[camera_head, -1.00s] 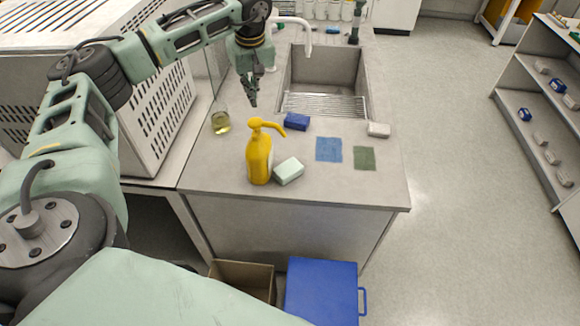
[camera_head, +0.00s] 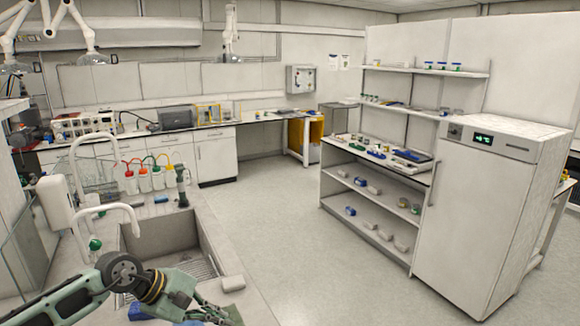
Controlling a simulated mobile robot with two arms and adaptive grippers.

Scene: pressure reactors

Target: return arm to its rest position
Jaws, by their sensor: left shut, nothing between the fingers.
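My left arm (camera_head: 75,295) comes in from the lower left of the head view. My left gripper (camera_head: 222,314) is at the bottom edge, over the near end of the sink counter. It is shut with nothing held, and its fingertips are close to the frame's lower edge. A blue block (camera_head: 140,311) shows partly behind the arm. My right gripper is not in view.
The sink (camera_head: 165,235) with a white curved tap (camera_head: 105,211) lies just beyond the arm. Several wash bottles (camera_head: 145,178) stand behind it. A white block (camera_head: 232,283) lies on the counter's right edge. The floor (camera_head: 290,235) is clear; shelves (camera_head: 365,215) and a white cabinet (camera_head: 480,220) stand right.

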